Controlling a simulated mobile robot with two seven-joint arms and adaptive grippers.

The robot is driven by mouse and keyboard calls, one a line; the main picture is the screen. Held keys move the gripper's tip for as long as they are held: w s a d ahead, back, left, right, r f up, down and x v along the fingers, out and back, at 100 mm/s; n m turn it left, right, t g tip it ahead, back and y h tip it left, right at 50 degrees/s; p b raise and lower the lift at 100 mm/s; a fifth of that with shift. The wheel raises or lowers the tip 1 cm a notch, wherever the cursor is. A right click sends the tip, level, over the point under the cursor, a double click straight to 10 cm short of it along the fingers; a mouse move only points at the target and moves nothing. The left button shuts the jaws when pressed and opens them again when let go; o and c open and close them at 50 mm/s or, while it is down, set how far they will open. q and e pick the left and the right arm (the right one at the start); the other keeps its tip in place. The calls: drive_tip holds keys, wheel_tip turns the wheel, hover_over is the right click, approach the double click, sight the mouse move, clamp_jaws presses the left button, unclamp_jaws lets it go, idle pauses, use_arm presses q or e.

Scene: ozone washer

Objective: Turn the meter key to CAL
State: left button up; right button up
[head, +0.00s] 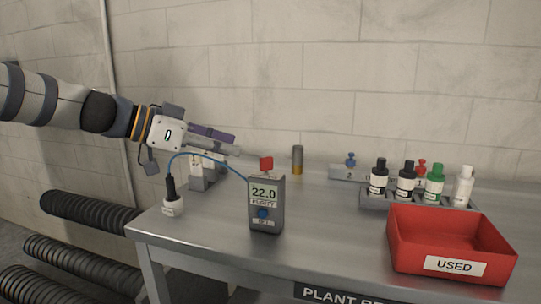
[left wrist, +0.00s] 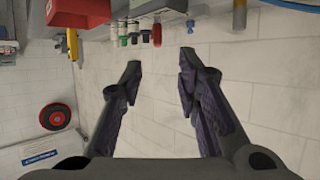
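The grey meter (head: 266,205) stands upright on the bench in the head view, with 22.0 on its display. I cannot make out the meter there. My right gripper is not in view.
A grey-and-amber cylinder (head: 298,160) stands behind. Right are several bottles in a rack (head: 375,197) and a red USED tray (head: 405,252). The bench front between meter and tray is clear.

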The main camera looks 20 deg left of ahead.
sight(263, 158)
use_arm(q)
drive_tip(key=x, duration=1)
drive_tip(key=shift+s+d+f, duration=0.1)
drive_tip(key=shift+f, duration=0.05)
clamp_jaws()
